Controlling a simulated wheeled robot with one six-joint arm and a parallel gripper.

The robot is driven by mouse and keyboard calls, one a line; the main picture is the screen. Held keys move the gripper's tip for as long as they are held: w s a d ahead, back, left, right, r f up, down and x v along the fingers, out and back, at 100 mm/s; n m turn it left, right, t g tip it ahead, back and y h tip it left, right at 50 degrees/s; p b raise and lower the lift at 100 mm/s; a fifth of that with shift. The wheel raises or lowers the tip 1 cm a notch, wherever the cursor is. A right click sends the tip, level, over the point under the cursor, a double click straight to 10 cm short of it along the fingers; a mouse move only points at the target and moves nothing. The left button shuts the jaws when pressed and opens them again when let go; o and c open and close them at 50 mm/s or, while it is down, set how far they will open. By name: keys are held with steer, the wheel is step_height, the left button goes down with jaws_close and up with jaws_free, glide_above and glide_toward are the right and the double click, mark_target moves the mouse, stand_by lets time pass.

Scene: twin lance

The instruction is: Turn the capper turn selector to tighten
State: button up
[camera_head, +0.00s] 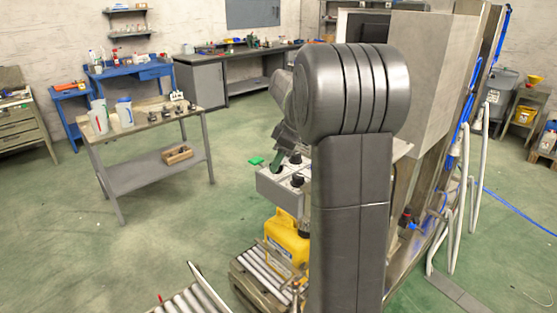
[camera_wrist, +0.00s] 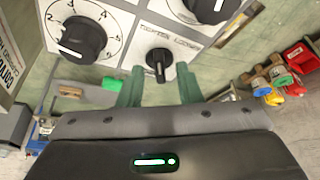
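A grey control box (camera_head: 279,190) with black knobs stands beyond my arm in the head view. In the wrist view its white panel fills the top. A small black selector knob (camera_wrist: 158,65) sits at its lower middle, with a blurred, upside-down label above it; it looks like the turn selector. Its handle bar runs roughly up and down in the picture. My gripper (camera_wrist: 160,78) is open, its two green fingers on either side of the selector, apart from it in the picture. Whether they reach its depth is unclear. In the head view my arm partly hides the gripper.
A larger numbered dial (camera_wrist: 84,40) is left of the selector, and another large knob (camera_wrist: 205,8) is at upper right. A green button (camera_head: 256,161) juts from the box's left side. A yellow machine (camera_head: 287,242) and roller conveyor (camera_head: 262,280) stand below.

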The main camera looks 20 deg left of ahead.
steer(key=b+v, duration=0.1)
steer(key=v, duration=1.2)
steer(key=shift+d+r, duration=0.2)
steer(key=shift+r, duration=0.2)
steer(key=shift+f, duration=0.15)
steer(key=p+x, duration=0.1)
steer(key=x, duration=1.2)
steer(key=shift+a+f, duration=0.2)
steer(key=shift+f, duration=0.1)
